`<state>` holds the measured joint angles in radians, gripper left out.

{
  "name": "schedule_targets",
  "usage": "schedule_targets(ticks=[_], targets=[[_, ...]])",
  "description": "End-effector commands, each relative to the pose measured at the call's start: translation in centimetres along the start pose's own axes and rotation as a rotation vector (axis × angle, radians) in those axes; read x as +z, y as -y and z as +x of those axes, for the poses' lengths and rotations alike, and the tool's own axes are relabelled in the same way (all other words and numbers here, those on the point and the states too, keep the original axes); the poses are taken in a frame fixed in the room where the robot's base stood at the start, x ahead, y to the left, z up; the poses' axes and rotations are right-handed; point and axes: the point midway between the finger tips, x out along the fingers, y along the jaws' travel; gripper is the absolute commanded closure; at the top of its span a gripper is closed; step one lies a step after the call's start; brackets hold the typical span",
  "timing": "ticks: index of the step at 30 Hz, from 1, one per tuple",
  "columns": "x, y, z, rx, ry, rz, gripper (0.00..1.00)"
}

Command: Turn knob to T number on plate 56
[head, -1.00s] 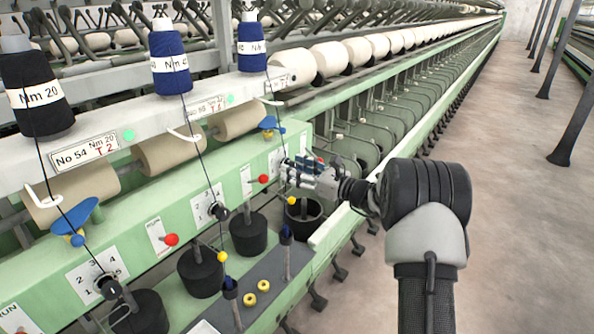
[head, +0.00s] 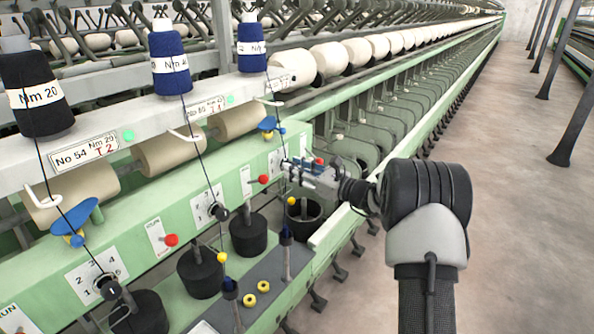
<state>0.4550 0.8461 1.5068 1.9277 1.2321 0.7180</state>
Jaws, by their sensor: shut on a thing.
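My gripper (head: 290,170) is at the green panel of the third spinning station, at the far right end of the near row. It is shut on the small dial knob there, which the fingers hide. The dial's white plate (head: 273,163) shows only partly. The nearest label plate (head: 85,152) reads No 54, Nm 20, T 2.
Other dials with black knobs (head: 219,211) sit on the panel nearer me. Red ball levers (head: 171,240), yellow balls and blue guides stick out along it. Blue yarn cones (head: 170,60) stand on the rail. Free floor (head: 500,200) lies to the right.

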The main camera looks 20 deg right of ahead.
Motion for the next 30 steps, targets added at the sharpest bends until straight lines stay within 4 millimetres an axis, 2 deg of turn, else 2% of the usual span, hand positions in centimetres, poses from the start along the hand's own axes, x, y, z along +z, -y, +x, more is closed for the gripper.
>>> schedule_targets(ticks=[11, 30], targets=[[-0.38, 0.02, 0.03, 0.000, 0.001, -0.178, 0.98], [-0.26, 0.09, 0.04, 0.001, 0.001, -0.777, 0.98]])
